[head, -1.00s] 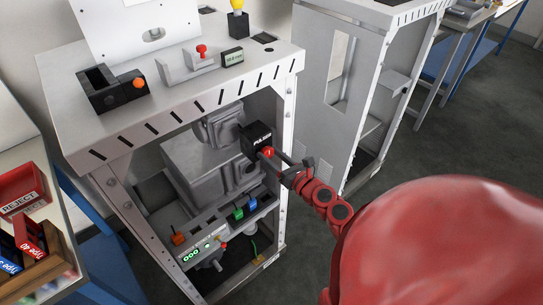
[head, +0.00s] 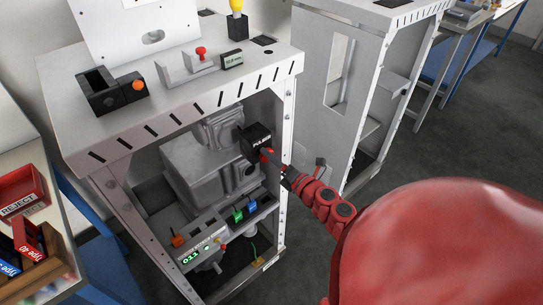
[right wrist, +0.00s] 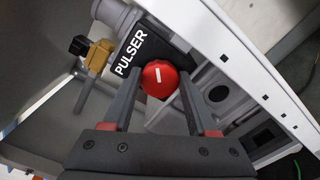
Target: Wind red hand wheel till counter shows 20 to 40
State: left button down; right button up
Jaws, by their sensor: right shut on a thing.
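The red hand wheel (right wrist: 159,76) sits on the front of a black box marked PULSER (right wrist: 136,50), inside the dispenser frame. A white line on the wheel's face stands nearly upright in the right wrist view. My right gripper (head: 272,161) reaches in from the right, and its fingers are shut on the wheel from both sides. In the head view the wheel (head: 265,151) is partly hidden by the gripper. The green-lit counter (head: 190,257), low in the frame, appears to read 011. My left gripper is not in view.
The dispenser's white post (head: 286,140) stands close beside my right gripper. Green and blue switches (head: 244,212) sit below the wheel. A second grey cabinet (head: 345,85) stands to the right. A red REJECT bin (head: 22,193) is at the left.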

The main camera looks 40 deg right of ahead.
jog(key=shift+f+m+p, duration=0.15)
jog(key=shift+m+p, duration=1.9)
jog(key=shift+m, duration=2.25)
jog(key=o, duration=1.4)
jog(key=shift+d, duration=0.1)
jog(key=s, duration=0.5)
jog(key=s+d, duration=0.1)
jog(key=s, duration=0.5)
jog(key=s+b, duration=0.1)
jog(key=s, duration=0.5)
jog(key=shift+s+d, duration=0.15)
jog(key=shift+s, duration=0.05)
